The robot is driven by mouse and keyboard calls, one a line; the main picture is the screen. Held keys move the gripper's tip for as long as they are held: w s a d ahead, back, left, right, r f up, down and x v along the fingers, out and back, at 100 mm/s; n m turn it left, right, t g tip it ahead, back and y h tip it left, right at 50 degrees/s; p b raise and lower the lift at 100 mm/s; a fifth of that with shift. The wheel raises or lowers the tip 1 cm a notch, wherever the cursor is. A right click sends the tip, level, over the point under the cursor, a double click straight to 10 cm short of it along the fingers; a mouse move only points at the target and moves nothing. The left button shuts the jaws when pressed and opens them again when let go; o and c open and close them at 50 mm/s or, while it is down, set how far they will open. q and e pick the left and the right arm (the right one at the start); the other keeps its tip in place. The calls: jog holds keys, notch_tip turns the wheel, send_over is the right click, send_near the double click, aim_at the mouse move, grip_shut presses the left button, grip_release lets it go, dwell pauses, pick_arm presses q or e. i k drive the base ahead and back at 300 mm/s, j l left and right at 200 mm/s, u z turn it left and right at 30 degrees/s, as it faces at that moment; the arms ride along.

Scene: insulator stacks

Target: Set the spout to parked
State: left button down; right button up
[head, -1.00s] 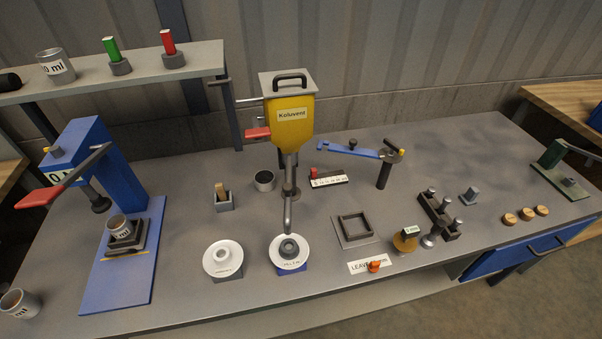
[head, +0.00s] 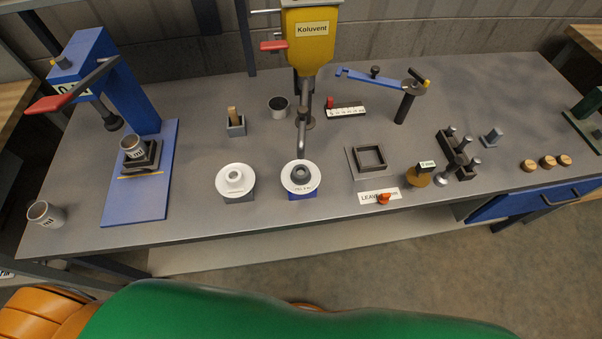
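The grey spout (head: 302,137) comes down below the yellow hopper (head: 308,45) labelled "Koluvent". It points toward the front of the bench, and its lower end is above or just behind the white disc (head: 300,189) on a blue base. The picture does not show whether the spout touches the disc's dark centre ring. A red-ended lever (head: 273,46) sticks out to the left of the hopper. Neither of my grippers is in view.
A blue press (head: 95,75) stands at the left. A second white disc (head: 235,180) is beside the first. A blue swing arm (head: 372,79) on a dark post stands right of the spout. Small fittings cover the right side.

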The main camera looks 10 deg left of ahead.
aim_at(306, 84)
jog(key=k+j+z, duration=0.2)
jog(key=z, duration=0.15)
jog(key=k+j+z, duration=0.2)
jog(key=z, duration=0.2)
jog(key=k+j+z, duration=0.15)
jog(key=z, duration=0.2)
jog(key=k, duration=0.1)
